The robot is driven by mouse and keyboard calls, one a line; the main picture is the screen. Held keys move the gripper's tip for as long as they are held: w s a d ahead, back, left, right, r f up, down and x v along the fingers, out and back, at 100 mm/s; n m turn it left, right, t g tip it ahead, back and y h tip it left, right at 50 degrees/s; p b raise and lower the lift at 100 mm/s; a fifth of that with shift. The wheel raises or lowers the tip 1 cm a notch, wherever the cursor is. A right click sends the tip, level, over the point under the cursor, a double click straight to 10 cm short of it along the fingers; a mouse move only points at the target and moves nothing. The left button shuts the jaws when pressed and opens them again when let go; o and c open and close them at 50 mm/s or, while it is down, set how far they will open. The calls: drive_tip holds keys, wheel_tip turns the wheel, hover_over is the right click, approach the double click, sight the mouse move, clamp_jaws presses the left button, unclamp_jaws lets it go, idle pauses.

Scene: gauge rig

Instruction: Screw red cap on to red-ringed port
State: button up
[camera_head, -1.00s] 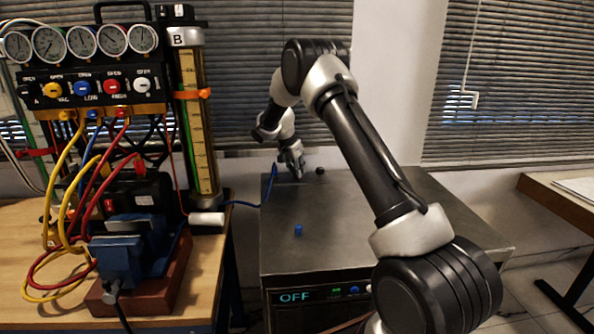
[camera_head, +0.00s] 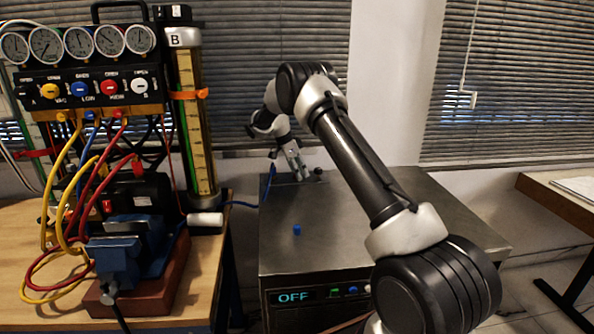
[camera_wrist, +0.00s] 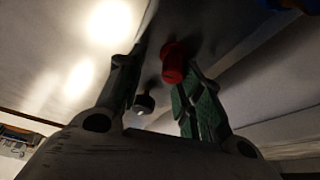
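My gripper (camera_head: 292,176) is low over the far part of the grey metal bench top, its fingers pointing down. In the wrist view the fingers (camera_wrist: 160,85) are spread apart. The red cap (camera_wrist: 173,63) shows there near the tip of the right finger, and I see no grip on it. I cannot tell whether it touches that finger. In the head view the red cap is hidden behind my gripper. I cannot make out a red-ringed port clearly in either view.
A black cap (camera_head: 318,173) stands right of my gripper, and it shows between the fingers in the wrist view (camera_wrist: 143,103). A blue cap (camera_head: 297,230) stands nearer on the metal bench (camera_head: 400,225). The gauge panel (camera_head: 82,85), hoses and blue vise (camera_head: 115,258) are at left.

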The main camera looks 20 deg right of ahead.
drive_tip(key=shift+a+r, duration=0.1)
drive_tip(key=shift+a, duration=0.05)
drive_tip(key=o, duration=0.6)
drive_tip(key=shift+w+a, duration=0.1)
drive_tip(key=shift+w+a+r, duration=0.1)
drive_tip(key=shift+r, duration=0.05)
